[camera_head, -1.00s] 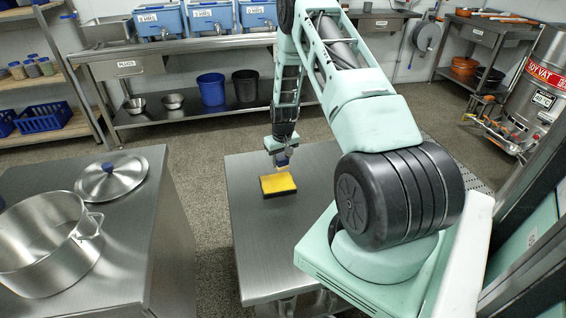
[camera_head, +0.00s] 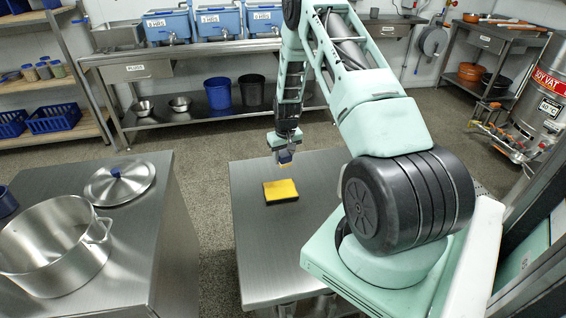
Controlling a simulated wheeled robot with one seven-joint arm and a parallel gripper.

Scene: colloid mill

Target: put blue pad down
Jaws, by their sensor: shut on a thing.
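My gripper (camera_head: 284,163) hangs at the end of my arm over the far left part of the steel table (camera_head: 262,250). It is shut on a small blue piece, the blue pad (camera_head: 285,157), mostly hidden by the fingers. A yellow pad (camera_head: 281,189) with a dark underside lies flat on the same table, just nearer than my gripper. The blue pad appears apart from the yellow one; its exact height above the table is hard to tell.
The steel table is bare around the yellow pad. A second steel counter at left holds a large pot (camera_head: 52,240), a lid (camera_head: 119,186) and a dark blue vessel (camera_head: 6,202). A floor gap separates them. Blue tubs (camera_head: 215,20) stand on the back bench.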

